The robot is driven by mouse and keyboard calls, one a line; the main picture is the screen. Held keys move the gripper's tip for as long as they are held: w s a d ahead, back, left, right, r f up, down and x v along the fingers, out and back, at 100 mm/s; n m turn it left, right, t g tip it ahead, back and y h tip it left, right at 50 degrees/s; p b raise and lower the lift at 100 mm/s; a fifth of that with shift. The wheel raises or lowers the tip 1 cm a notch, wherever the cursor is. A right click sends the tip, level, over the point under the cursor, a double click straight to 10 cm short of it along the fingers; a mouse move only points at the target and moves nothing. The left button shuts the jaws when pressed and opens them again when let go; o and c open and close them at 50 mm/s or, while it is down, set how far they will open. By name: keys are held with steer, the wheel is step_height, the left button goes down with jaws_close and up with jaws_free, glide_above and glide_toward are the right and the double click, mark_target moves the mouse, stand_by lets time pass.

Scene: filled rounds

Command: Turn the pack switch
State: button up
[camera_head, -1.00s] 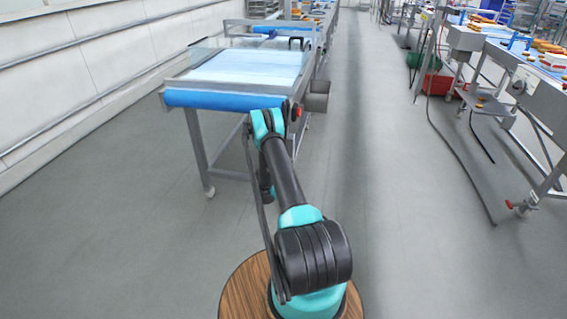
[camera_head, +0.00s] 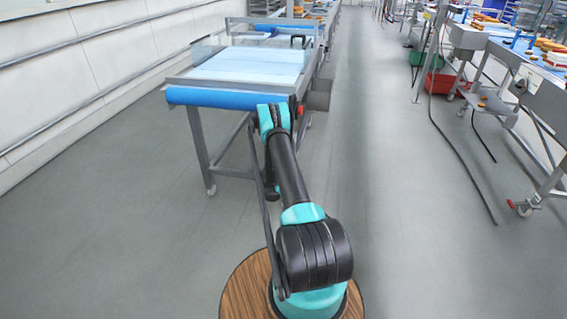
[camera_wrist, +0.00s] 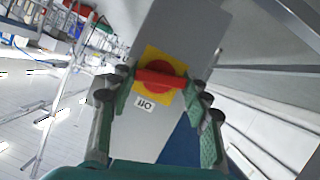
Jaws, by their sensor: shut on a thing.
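The pack switch is a red bar-shaped knob (camera_wrist: 160,78) on a yellow square plate (camera_wrist: 166,58), mounted on a grey box (camera_wrist: 190,30). In the wrist view the bar lies nearly level across the plate. A white label (camera_wrist: 151,104) beside the plate reads "Off" upside down. My gripper (camera_wrist: 160,85) is shut on the red knob, one green-padded finger at each end of the bar. In the head view a bit of red (camera_head: 300,110) shows at the conveyor's near right corner, beside my arm's end. My fingers are hidden there.
A conveyor (camera_head: 212,98) with a blue roller end stands ahead on metal legs. Another line with food items (camera_head: 541,62) runs along the right, with red (camera_head: 440,83) and green crates below. A hose lies on the right floor. The middle aisle is clear.

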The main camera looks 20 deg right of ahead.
steer(key=o, duration=1.2)
steer(key=shift+c, duration=0.2)
step_height(320, 180, up, 10)
steer(key=shift+f, duration=0.1)
